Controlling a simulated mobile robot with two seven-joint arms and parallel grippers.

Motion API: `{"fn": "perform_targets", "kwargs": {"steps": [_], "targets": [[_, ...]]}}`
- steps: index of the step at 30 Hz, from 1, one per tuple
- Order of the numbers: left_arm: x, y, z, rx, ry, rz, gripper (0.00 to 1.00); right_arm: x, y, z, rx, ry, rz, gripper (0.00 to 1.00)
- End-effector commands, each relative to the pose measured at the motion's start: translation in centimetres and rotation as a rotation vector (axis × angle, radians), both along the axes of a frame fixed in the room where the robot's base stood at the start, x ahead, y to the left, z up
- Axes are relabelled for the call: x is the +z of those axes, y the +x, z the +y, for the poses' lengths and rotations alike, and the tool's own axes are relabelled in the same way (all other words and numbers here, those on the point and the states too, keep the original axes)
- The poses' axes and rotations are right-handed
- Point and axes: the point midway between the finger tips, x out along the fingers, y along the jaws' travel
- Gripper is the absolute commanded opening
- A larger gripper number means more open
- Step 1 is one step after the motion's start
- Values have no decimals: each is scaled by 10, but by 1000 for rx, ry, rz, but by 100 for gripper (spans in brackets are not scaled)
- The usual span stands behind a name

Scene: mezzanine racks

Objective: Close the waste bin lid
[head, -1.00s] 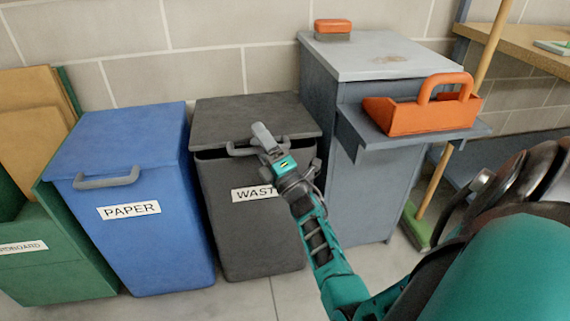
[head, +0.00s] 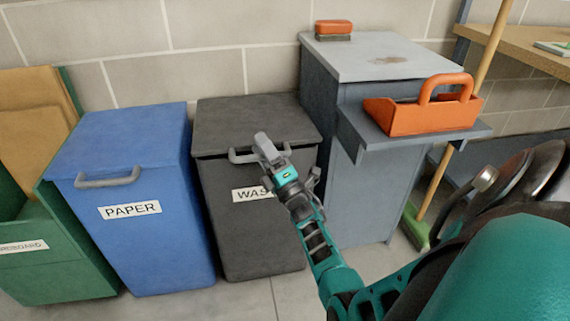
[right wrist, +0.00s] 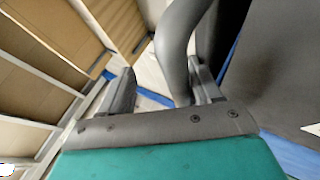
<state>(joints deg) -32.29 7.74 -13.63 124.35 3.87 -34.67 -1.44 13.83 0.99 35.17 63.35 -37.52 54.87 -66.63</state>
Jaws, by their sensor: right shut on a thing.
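The dark grey waste bin (head: 262,235) stands between the blue bin and the grey cabinet, its label partly covered by my arm. Its lid (head: 252,120) lies almost level, with a thin dark line under its front edge. A grey handle (head: 240,156) is on the lid's front. My right gripper (head: 268,150) is at the right part of this handle and shut on it. In the right wrist view, the handle (right wrist: 175,50) passes between the two fingers (right wrist: 162,92). My left gripper is not in view.
The blue paper bin (head: 150,230) stands close on the left, with a green cardboard bin (head: 60,270) beyond it. The grey cabinet (head: 375,190) is close on the right, its shelf holding an orange caddy (head: 415,118). A broom (head: 440,185) leans behind.

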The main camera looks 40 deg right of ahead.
Motion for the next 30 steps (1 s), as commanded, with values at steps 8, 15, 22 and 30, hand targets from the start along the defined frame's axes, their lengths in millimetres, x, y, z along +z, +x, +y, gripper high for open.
{"fn": "perform_targets", "kwargs": {"steps": [8, 15, 22, 30], "targets": [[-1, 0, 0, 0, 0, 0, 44, -88, -60, -27, -54, 67, 194, 44], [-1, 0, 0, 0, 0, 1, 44, -87, -61, -27, -54, 66, 190, 44], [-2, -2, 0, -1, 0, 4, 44, -82, -84, -10, -27, 39, 108, 76], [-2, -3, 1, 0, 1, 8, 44, -73, -107, 9, 4, 7, 13, 44]]}}
